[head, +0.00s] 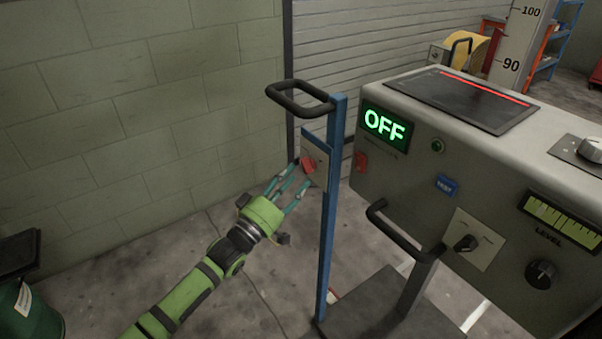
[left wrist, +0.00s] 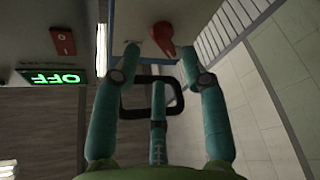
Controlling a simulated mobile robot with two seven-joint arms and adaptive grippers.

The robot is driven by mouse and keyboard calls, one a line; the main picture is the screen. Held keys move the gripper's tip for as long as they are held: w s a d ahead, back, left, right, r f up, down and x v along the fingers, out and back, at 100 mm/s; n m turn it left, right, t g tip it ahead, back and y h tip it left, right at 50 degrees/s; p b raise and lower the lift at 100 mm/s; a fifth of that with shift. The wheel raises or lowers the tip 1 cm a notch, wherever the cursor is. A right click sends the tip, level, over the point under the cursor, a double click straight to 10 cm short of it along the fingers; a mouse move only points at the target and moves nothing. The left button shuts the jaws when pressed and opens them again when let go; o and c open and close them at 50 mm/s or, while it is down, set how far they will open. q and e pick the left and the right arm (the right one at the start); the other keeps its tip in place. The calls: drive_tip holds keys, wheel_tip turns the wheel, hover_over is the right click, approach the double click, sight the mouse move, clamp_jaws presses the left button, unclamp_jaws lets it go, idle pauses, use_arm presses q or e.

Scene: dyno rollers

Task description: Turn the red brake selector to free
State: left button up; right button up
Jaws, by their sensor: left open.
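The red brake selector (head: 308,164) is a red knob on a pale plate fixed to the blue post (head: 333,200). It also shows in the left wrist view (left wrist: 163,36), at the top middle, just beyond the fingertips. My left gripper (head: 298,182) is green with teal fingers. It is open and empty, with its fingertips close to the selector, just below it in the head view. In the left wrist view the fingers (left wrist: 158,70) are spread and no contact with the knob is clear. Lettering on the plate is too small to read. My right gripper is out of view.
A grey console (head: 480,190) stands on the right with a green OFF display (head: 387,126), a red switch (head: 361,162) and knobs. A black handle loop (head: 298,96) tops the post. Another black handle (head: 400,235) is in front of the console.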

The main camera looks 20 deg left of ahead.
sight(303, 167)
use_arm(q)
drive_tip(key=x, duration=0.2)
drive_tip(key=shift+w+d, duration=0.1)
drive_tip(key=shift+w, duration=0.15)
drive_tip(key=shift+w+d+r, duration=0.1)
drive_tip(key=shift+w, duration=0.45)
drive_tip(key=c, duration=0.7)
drive_tip(key=shift+r, duration=0.1)
clamp_jaws()
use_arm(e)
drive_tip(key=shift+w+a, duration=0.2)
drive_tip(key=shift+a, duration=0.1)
